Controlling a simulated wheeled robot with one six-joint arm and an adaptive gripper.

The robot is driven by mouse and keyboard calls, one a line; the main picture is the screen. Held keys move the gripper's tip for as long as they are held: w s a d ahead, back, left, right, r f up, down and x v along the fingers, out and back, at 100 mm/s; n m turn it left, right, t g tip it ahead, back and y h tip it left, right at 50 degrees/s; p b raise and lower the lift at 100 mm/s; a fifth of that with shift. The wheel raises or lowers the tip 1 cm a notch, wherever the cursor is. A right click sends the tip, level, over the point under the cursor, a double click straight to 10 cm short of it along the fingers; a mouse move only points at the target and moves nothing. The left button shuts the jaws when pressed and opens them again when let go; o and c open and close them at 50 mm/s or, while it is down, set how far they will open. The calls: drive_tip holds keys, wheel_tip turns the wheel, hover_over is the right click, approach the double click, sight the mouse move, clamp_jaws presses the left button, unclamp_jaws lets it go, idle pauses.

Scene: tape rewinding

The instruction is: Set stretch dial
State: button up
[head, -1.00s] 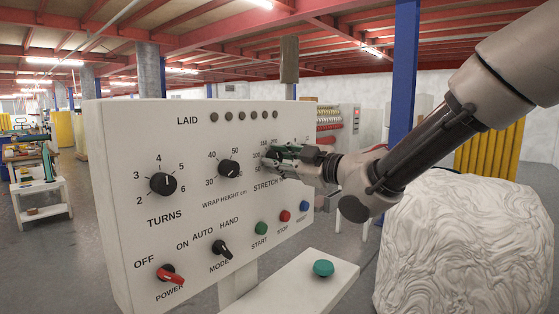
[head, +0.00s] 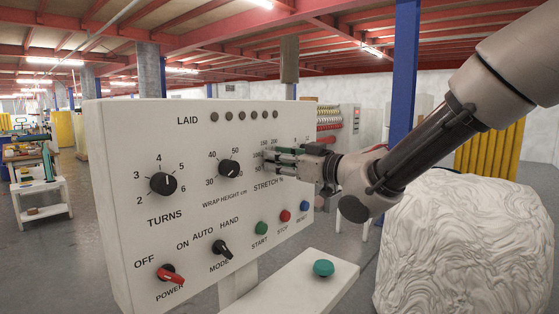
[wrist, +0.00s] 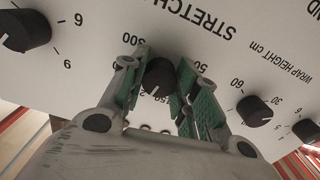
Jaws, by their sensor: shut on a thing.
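The stretch dial (wrist: 158,77) is a round black knob on the white control panel (head: 120,125). In the wrist view it sits between the two green-padded fingers of my gripper (wrist: 160,80), which is shut on it. The panel appears upside down there. The dial's white mark points down in that picture, toward the figures around 150. Part of the scale is hidden by the fingers. In the head view my gripper (head: 283,158) reaches in from the right above the "STRETCH %" label and hides the dial.
The turns dial (head: 163,183), wrap height dial (head: 228,169), mode switch (head: 222,249) and red power switch (head: 170,275) share the panel. Start (head: 261,228), stop (head: 286,216) and reset (head: 305,207) buttons lie below my gripper. A large white crinkled bulk (head: 460,245) stands at right.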

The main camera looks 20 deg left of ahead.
drive_tip(key=shift+m, duration=1.1)
drive_tip(key=o, duration=1)
drive_tip(key=v, duration=1.2)
drive_tip(key=shift+f, duration=0.1)
